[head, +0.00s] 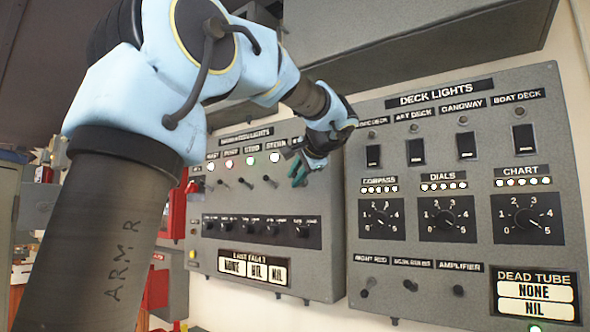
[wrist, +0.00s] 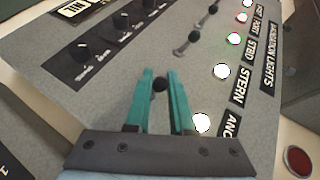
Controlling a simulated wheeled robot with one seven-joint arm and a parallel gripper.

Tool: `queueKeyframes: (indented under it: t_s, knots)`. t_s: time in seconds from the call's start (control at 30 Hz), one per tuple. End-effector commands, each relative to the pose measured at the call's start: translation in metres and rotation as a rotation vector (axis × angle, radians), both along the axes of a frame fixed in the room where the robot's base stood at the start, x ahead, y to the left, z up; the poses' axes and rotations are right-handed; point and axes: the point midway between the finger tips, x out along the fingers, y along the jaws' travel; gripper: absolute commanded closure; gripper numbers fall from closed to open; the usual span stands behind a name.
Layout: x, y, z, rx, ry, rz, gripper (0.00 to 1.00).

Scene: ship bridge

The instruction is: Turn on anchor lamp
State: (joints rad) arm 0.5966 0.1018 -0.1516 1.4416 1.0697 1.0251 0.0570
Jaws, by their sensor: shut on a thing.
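The navigation lights panel (head: 262,203) is grey, with a row of labelled lamps above small levers. In the wrist view, the anchor label (wrist: 231,130) is cut off by my gripper, reading only "ANC". The anchor lamp (wrist: 201,122) beside it glows white. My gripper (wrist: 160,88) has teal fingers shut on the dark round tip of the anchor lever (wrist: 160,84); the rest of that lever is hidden. In the head view, my gripper (head: 300,175) is at the panel's upper right, covering the anchor lever and lamp.
The stern lamp (head: 275,158) is lit white, with its lever (head: 269,181) just left of my gripper. Rotary knobs (head: 250,228) sit below. The deck lights panel (head: 460,200) stands close on the right. A grey box (head: 400,40) overhangs above.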

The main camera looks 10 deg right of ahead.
Motion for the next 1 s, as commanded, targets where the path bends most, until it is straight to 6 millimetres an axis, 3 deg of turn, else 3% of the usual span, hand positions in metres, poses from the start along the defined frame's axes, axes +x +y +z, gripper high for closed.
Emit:
queueKeyframes:
  t_s: [0.47, 0.5, 0.57, 0.87, 1.0]
  knots:
    - [0.0, -0.002, 0.002, 0.008, 0.005, -0.004, 1.0]
    - [0.0, -0.002, 0.002, 0.008, 0.005, -0.004, 0.74]
    - [0.0, -0.001, 0.002, 0.008, 0.005, -0.004, 0.67]
    - [-0.001, -0.001, 0.002, 0.009, 0.007, -0.002, 0.66]
    - [-0.014, -0.004, 0.006, 0.007, 0.005, -0.003, 0.66]
